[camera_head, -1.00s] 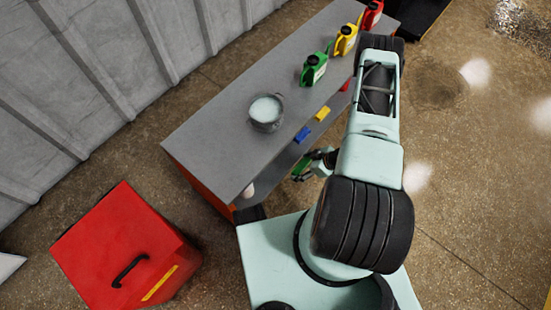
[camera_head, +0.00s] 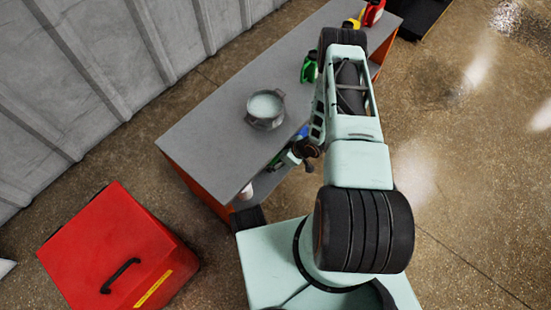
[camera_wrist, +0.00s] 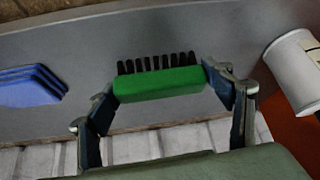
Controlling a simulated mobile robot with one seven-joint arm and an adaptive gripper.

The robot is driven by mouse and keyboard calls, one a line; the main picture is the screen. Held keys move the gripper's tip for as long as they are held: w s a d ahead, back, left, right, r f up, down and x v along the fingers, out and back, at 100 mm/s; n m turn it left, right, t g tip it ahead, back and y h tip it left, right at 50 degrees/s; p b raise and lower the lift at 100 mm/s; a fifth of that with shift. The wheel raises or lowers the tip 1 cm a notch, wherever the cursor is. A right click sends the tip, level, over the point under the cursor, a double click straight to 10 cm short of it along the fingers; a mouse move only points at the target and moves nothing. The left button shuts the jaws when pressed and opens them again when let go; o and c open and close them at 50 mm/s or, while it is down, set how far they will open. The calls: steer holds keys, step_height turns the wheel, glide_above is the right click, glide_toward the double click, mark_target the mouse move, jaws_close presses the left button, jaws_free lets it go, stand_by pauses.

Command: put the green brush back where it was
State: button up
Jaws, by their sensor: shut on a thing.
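The green brush (camera_wrist: 158,86), a green block with black bristles, is between the fingers of my gripper (camera_wrist: 160,88) in the wrist view. The gripper is shut on its two ends, and the bristles point away from the palm. Behind the brush is the grey lower shelf (camera_wrist: 200,40); I cannot tell whether the brush touches it. In the head view my gripper (camera_head: 292,155) is at the front edge of the bench, largely hidden by my arm, with a bit of green showing.
A blue item (camera_wrist: 30,87) lies left of the brush on the shelf, and a white cylinder (camera_wrist: 294,70) is to the right. On the bench top (camera_head: 210,135) stand a grey pot (camera_head: 265,122) and a green jug (camera_head: 309,68). A red box (camera_head: 115,250) stands at lower left.

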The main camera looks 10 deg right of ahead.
steer(key=o, duration=1.1)
steer(key=shift+r, duration=0.2)
steer(key=p+v, duration=0.4)
steer(key=v, duration=0.7)
steer(key=shift+s+d+r+p, duration=0.15)
steer(key=shift+r+p, duration=0.15)
steer(key=shift+r, duration=0.05)
